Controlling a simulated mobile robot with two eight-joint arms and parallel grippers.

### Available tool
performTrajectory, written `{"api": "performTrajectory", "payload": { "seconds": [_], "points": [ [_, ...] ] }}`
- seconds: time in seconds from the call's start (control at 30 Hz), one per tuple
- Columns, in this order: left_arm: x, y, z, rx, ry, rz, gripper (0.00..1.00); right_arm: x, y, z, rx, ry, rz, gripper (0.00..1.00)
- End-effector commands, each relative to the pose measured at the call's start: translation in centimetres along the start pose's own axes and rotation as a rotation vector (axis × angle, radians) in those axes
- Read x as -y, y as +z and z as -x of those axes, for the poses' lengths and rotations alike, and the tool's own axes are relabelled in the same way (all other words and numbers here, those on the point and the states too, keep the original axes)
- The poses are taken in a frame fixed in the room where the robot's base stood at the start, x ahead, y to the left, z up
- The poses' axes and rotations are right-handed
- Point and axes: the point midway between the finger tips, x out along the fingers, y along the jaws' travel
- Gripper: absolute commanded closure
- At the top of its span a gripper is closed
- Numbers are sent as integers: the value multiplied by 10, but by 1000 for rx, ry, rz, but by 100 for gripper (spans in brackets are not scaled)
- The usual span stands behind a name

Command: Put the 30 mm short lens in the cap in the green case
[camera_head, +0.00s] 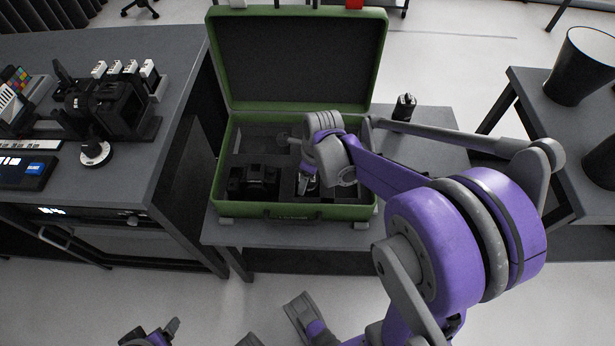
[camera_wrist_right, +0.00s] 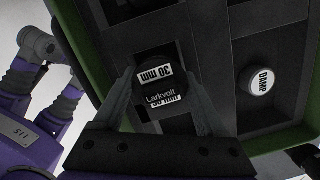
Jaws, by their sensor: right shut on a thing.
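The green case (camera_head: 221,190) stands open on a low grey table, its lid raised at the back. My right gripper (camera_head: 308,186) reaches down into its front right part. In the right wrist view, my right gripper (camera_wrist_right: 160,88) is shut on a black round lens (camera_wrist_right: 174,86), with a finger on each side. White "30 mm" labels and the word "Larkvolt" show on it. The lens is at a dark compartment; its depth and any cap beneath are hidden. My left gripper (camera_head: 153,332) is at the bottom left, fingers apart, away from the case.
A white-topped round piece marked "DAMP" (camera_wrist_right: 257,80) sits in a neighbouring compartment. A dark block (camera_head: 254,182) lies in the case's front left. A small black cylinder (camera_head: 404,107) stands right of the case. Equipment (camera_head: 115,105) covers the left table; black bins (camera_head: 580,65) stand at right.

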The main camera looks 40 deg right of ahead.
Motion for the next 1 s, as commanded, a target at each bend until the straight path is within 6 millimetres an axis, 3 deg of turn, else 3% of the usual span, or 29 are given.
{"api": "performTrajectory", "payload": {
  "seconds": [1.0],
  "points": [
    [0, 3, -7, 3, 0, 0, 20, 0, -1, -8, 0, 0, 0, 100]
  ]
}}
